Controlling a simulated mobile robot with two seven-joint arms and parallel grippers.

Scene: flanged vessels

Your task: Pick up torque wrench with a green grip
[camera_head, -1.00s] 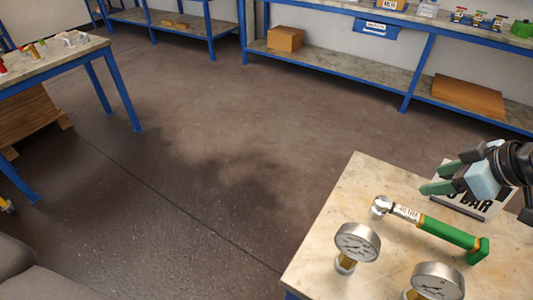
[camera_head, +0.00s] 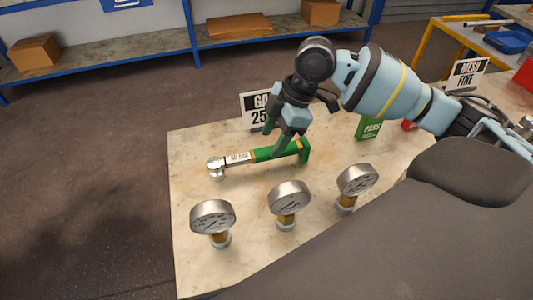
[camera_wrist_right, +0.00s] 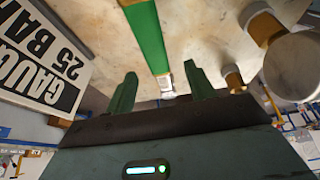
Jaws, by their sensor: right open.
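The torque wrench (camera_head: 291,149) lies on the worktable (camera_head: 185,200), its green grip to the right and its silver head to the left. A white label is on its shaft. My right gripper (camera_head: 272,142) is open just above the wrench, with one green finger overlapping the grip in the head view. In the right wrist view the green grip (camera_wrist_right: 147,38) runs ahead of the gap between the two spread fingers (camera_wrist_right: 161,86). Nothing is held; I cannot tell whether a finger touches the wrench. My left gripper is out of view.
Three pressure gauges stand upright in front of the wrench: left (camera_head: 213,217), middle (camera_head: 289,198) and right (camera_head: 357,181). A white sign (camera_head: 255,106) stands behind it. A green box (camera_head: 368,127) stands to the right. The table's left end is clear.

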